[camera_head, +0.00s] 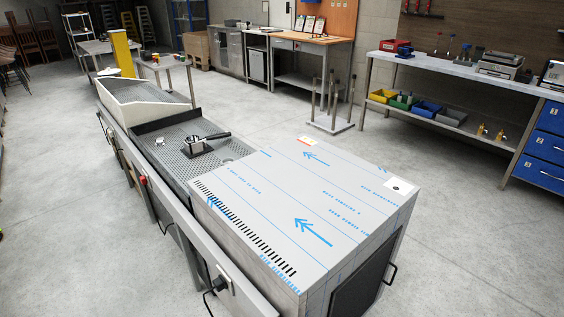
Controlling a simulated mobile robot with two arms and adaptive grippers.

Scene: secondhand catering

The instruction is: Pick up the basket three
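No thing in view is marked as basket three, and I cannot tell which it is. A small metal piece with a black handle (205,143) lies on the perforated metal tray (172,150) of the long bench. A small light-coloured item (160,141) lies on the same tray, to the left of it. An open cream, slant-walled hopper (130,108) stands at the bench's far end. Neither of my grippers shows in the head view.
A large steel box (310,205) with blue printed film fills the near end of the bench. A workbench (470,73) with several coloured bins (426,108) below stands at right. A post stand (331,122) stands on the floor. Grey floor (480,240) is clear at lower right.

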